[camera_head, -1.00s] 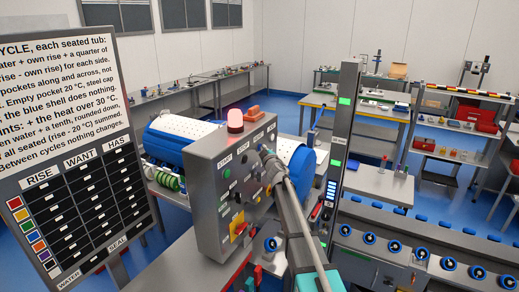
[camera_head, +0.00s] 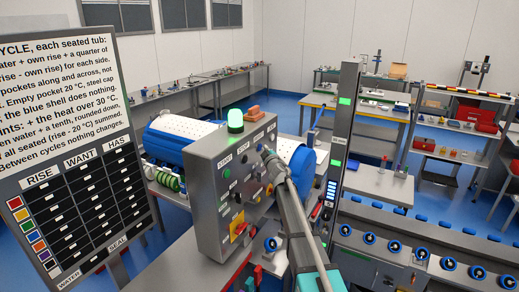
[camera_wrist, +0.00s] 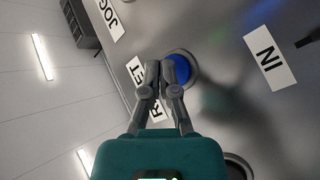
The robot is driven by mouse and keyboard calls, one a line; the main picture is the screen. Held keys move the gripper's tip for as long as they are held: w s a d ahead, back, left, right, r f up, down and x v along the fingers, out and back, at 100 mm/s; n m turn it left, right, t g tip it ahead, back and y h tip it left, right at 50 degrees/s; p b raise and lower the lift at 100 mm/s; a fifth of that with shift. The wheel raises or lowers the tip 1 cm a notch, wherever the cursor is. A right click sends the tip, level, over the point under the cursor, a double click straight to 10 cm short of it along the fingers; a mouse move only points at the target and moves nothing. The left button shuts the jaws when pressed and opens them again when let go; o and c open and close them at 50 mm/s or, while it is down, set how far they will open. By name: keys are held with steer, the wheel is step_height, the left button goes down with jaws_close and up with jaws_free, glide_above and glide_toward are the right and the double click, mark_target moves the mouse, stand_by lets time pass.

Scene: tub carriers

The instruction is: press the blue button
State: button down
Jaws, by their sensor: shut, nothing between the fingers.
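The blue button (camera_wrist: 181,69) is round, in a grey collar on the grey control box (camera_head: 208,215). In the wrist view my gripper (camera_wrist: 166,72) is shut, with its fingertips over the button's left part. I cannot tell whether they touch it. The fingers partly cover a white label, of which "R" and "ET" show. In the head view my gripper (camera_head: 266,154) is at the box's right-hand face, and I cannot make out the blue button there.
A green lamp (camera_head: 235,121) stands on top of the box. The box also carries a green button, a red-and-yellow switch (camera_head: 238,227) and several labels, including "IN" (camera_wrist: 270,56). A dark post (camera_head: 341,140) stands right of my arm. A board (camera_head: 70,140) stands at the left.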

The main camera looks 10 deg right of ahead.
steer(key=shift+s+d, duration=0.1)
stand_by(0.3)
steer(key=shift+s+d, duration=0.85)
steer(key=shift+d, duration=0.35)
steer(key=shift+s+d, duration=0.85)
steer(key=shift+d, duration=0.3)
steer(key=s+d+f+m+g+h+b, duration=0.35)
steer(key=s+f+m, duration=0.25)
steer(key=s+f, duration=0.3)
steer(key=s+d+f+m+g+h+b, duration=0.3)
steer(key=s+f+m+g+h+b, duration=0.15)
steer(key=s+f, duration=0.55)
steer(key=s+a+f+g+y+b, duration=0.1)
steer(key=s+a+f+g, duration=0.2)
steer(key=s, duration=0.5)
steer(key=s+a+f+g+y+b, duration=0.2)
steer(key=s+a+f+g, duration=0.1)
steer(key=s+f, duration=0.3)
steer(key=s+a+f+g+y+b, duration=0.1)
steer(key=s+a+f+g+y, duration=0.1)
steer(key=s, duration=0.8)
step_height(320, 180, down, 2)
steer(key=a+m+g, duration=0.1)
steer(key=g, duration=0.1)
steer(key=shift+a+f+g, duration=0.15)
steer(key=shift+g, duration=0.15)
